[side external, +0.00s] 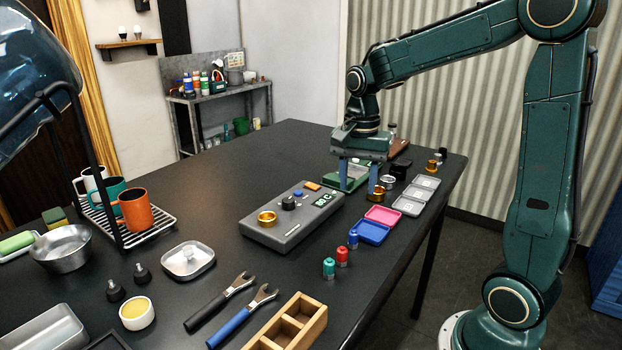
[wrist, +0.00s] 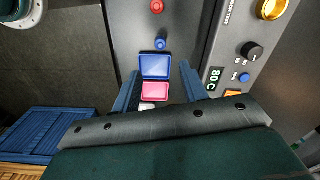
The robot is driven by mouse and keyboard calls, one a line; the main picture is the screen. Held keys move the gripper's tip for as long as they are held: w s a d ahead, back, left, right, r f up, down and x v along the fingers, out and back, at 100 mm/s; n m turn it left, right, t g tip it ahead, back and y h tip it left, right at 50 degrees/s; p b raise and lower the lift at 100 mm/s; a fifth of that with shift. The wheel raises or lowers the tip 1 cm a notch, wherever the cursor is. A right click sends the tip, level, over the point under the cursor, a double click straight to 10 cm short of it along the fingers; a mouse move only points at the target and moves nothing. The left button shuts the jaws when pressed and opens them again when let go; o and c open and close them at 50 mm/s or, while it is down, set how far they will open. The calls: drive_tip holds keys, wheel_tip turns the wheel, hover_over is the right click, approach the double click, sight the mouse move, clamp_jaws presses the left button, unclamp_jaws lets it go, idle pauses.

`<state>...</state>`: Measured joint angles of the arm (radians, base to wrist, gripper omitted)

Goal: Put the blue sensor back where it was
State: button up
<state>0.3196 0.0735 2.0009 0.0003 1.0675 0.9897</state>
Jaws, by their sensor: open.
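The blue sensor (side external: 352,240) is a small blue cylinder with a pale band, standing on the black table next to the blue tray (side external: 373,232). In the wrist view the blue sensor (wrist: 161,43) is just beyond the blue tray (wrist: 155,66). My gripper (side external: 358,190) is open and empty, above the table behind the trays. In the wrist view my gripper's fingers (wrist: 159,88) are spread on either side of the trays, with the blue sensor farther off. A red sensor (side external: 342,256) and a teal sensor (side external: 329,268) stand in line with the blue one.
A pink tray (side external: 383,215) and grey trays (side external: 408,206) continue the row. A wooden box (side external: 290,325) and wrenches lie in front.

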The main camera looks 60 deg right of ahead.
idle(0.4)
drive_tip(key=s+a+r+n+t, duration=0.2)
drive_tip(key=s+a+n, duration=0.3)
drive_tip(key=s+n, duration=0.2)
drive_tip(key=s+a+r+n+t, duration=0.2)
drive_tip(key=s+a+n+t, duration=0.1)
drive_tip(key=s+a+n, duration=0.2)
drive_tip(key=shift+s+a+r+n+t, duration=0.3)
drive_tip(key=shift+s+a+n, duration=0.1)
drive_tip(key=shift+s+n, duration=1.05)
drive_tip(key=shift+o, duration=1)
drive_tip(key=shift+w, duration=0.1)
